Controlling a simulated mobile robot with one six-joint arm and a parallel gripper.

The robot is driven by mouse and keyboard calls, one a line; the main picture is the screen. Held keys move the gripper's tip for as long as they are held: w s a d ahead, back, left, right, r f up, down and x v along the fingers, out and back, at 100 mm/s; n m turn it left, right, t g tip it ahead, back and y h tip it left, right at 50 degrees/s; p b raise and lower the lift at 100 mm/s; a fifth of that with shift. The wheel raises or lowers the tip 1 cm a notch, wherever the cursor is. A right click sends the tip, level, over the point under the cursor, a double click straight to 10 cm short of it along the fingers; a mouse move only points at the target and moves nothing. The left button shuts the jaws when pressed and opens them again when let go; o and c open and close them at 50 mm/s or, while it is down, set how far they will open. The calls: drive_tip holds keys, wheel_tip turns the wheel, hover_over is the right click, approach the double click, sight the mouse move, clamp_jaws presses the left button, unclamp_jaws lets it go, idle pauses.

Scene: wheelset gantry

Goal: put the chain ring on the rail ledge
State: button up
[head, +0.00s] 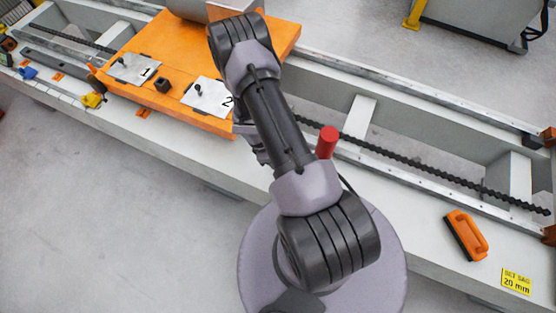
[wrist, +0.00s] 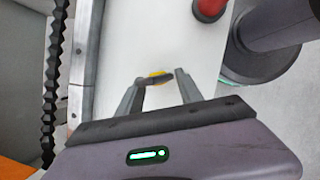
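My gripper (wrist: 160,77) shows in the wrist view with its two grey fingers apart, pointing at the white rail ledge (wrist: 115,50). A small dark and yellow piece (wrist: 158,76) lies between the fingertips, close to the left one; a narrow gap seems to separate it from the right one. I cannot tell whether it is the chain ring, or whether it rests on the ledge. In the head view my arm hides the gripper and this piece. The pale ledge (head: 398,205) runs along the front of the gantry there.
A red cylinder (head: 327,142) stands on the ledge beside my arm, also in the wrist view (wrist: 209,8). A black chain (head: 430,170) runs along the trough. An orange-handled brush (head: 467,235) and yellow 20 mm label (head: 517,281) lie right. The orange plate (head: 180,50) holds pads 1 and 2.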

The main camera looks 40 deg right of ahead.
drive_tip(key=w+a+r+m+t+p, duration=0.1)
drive_tip(key=w+a+r+p, duration=0.1)
drive_tip(key=r, duration=0.6)
drive_tip(key=w+a+r+m+p, duration=0.1)
drive_tip(key=w+r+p, duration=0.15)
drive_tip(key=r, duration=0.65)
drive_tip(key=w+a+r+m+t+p, duration=0.1)
drive_tip(key=w+a+r, duration=0.15)
drive_tip(key=r, duration=0.55)
drive_tip(key=s+a+r+m+t+y, duration=0.1)
drive_tip(key=a+r+m, duration=0.15)
drive_tip(key=r, duration=0.55)
drive_tip(key=s+a+r+m+t, duration=0.1)
drive_tip(key=a+r+m, duration=0.15)
drive_tip(key=r, duration=0.55)
drive_tip(key=s+a+r+m+t+y, duration=0.4)
drive_tip(key=s+a+r+m+t, duration=0.1)
drive_tip(key=s+a+r, duration=0.8)
drive_tip(key=shift+r, duration=0.35)
drive_tip(key=shift+s, duration=0.1)
